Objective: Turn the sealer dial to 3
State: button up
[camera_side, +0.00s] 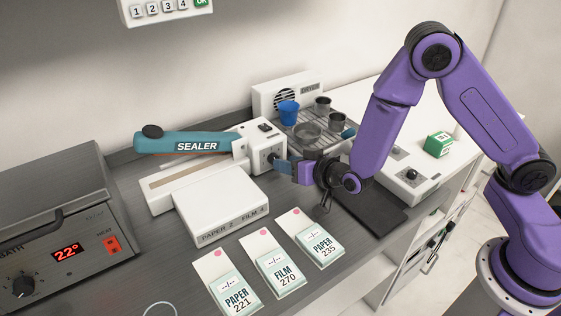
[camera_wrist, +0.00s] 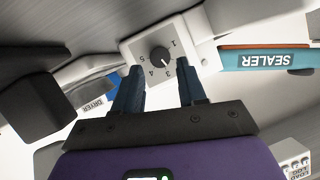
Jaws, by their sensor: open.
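The sealer (camera_side: 190,143) has a teal lever arm and a white body with a dark dial (camera_side: 272,157) on its end face. In the wrist view the round black dial (camera_wrist: 160,57) sits on a pale plate marked 1 to 5. Its light pointer mark is small and seems to lie toward the 2–3 side; I cannot tell the exact number. My gripper (camera_side: 288,167) is right in front of the dial. In the wrist view its two dark blue fingers (camera_wrist: 160,70) are apart, one on each side of the dial and slightly short of it, with nothing held.
A dryer (camera_side: 285,90) and a rack with a blue cup (camera_side: 288,112) and metal cups stand behind my gripper. A white box labelled paper and film (camera_side: 222,207) and several pouches (camera_side: 280,275) lie in front. A heated bath (camera_side: 60,225) is at left.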

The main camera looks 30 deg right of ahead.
jog(key=shift+x, duration=1.85)
grip_shut()
jog(key=shift+d, duration=0.1)
jog(key=shift+m+t+y, duration=0.3)
jog(key=shift+m+y, duration=0.5)
jog(key=shift+m, duration=0.3)
grip_release()
